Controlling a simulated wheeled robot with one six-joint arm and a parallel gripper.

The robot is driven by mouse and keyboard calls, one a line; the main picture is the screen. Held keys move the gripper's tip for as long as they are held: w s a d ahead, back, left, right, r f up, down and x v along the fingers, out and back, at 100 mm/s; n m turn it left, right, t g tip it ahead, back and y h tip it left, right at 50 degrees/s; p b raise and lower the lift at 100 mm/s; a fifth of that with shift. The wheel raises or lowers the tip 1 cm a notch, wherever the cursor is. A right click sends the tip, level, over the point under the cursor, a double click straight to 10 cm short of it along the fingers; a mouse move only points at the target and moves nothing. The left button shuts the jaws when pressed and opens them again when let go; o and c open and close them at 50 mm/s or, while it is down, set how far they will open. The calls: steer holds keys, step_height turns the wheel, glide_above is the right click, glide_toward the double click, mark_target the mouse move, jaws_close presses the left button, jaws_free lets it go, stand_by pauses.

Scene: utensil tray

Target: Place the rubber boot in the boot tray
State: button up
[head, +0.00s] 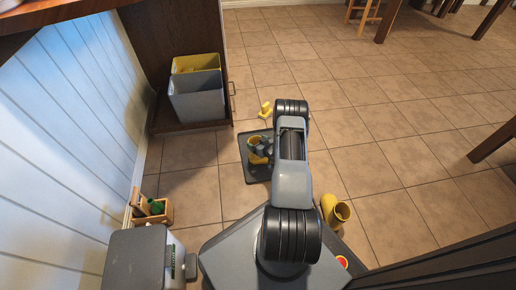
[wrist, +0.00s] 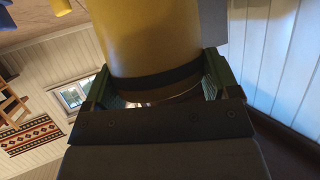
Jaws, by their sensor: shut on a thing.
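A yellow rubber boot (wrist: 150,40) with a dark band is held between the green fingers of my gripper (wrist: 157,84) in the wrist view. In the head view my gripper (head: 260,149) and a bit of yellow show over the dark grey boot tray (head: 251,177) on the floor. My arm hides the tray's right part. I cannot tell whether the held boot touches the tray. A second yellow boot (head: 265,109) is on the floor just beyond the tray. Another yellow boot (head: 336,211) is right of my arm, near my base.
A grey bin (head: 196,98) and a yellow bin (head: 197,63) stand in the dark cabinet at upper left. A wooden caddy with a green item (head: 155,209) and a grey lidded bin (head: 141,262) stand along the left wall. The tiled floor at right is mostly clear.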

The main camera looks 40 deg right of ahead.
steer(key=shift+d+f+b, duration=0.1)
steer(key=shift+f+b, duration=0.3)
steer(key=shift+f, duration=1.1)
steer(key=o, duration=1.3)
steer(key=shift+s, duration=0.1)
